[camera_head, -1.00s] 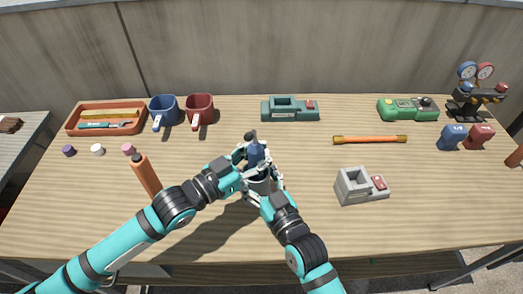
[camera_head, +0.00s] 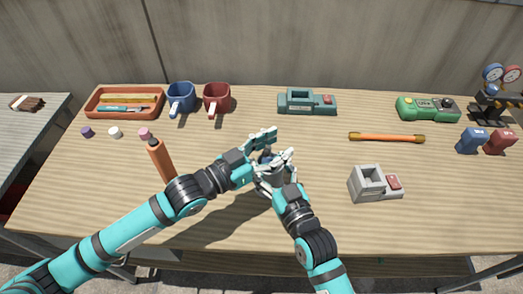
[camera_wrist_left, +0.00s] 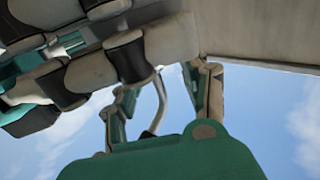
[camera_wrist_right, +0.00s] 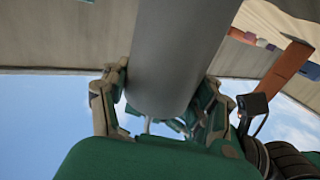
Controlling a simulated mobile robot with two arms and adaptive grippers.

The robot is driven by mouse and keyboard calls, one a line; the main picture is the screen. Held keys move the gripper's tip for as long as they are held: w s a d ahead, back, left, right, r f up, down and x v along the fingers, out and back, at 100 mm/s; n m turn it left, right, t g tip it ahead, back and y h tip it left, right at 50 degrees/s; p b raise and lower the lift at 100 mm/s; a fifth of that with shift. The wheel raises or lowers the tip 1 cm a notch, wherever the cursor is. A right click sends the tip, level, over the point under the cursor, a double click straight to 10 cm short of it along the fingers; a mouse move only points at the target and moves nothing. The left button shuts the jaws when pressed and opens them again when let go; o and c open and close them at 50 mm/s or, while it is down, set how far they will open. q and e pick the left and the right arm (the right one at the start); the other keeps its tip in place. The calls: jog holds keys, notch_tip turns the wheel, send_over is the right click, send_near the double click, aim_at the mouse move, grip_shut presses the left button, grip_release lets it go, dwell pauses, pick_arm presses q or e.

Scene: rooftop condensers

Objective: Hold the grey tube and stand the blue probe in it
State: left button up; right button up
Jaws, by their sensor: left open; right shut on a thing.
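A thick grey tube (camera_wrist_right: 180,50) stands between the fingers of my right gripper (camera_head: 271,173), which is shut on it near the middle of the table. The tube fills the upper middle of the right wrist view. My left gripper (camera_head: 275,146) is open just above and beside the tube's mouth. A small dark blue part of the blue probe (camera_head: 267,156) shows at the tube's mouth between the fingers. The rest of the probe is hidden, so its depth and tilt cannot be told.
An orange cylinder (camera_head: 161,160) stands close to my left forearm. A grey block with a square opening (camera_head: 368,184) is to the right. An orange rod (camera_head: 387,138), a green holder (camera_head: 307,101), two mugs (camera_head: 216,98) and an orange tray (camera_head: 125,116) lie farther back. The front right is clear.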

pick_arm(q)
jog(key=v, duration=1.1)
jog(key=shift+s+a, duration=0.2)
jog(key=shift+a, duration=0.05)
pick_arm(e)
jog(key=o, duration=1.6)
jog(key=shift+c, duration=0.2)
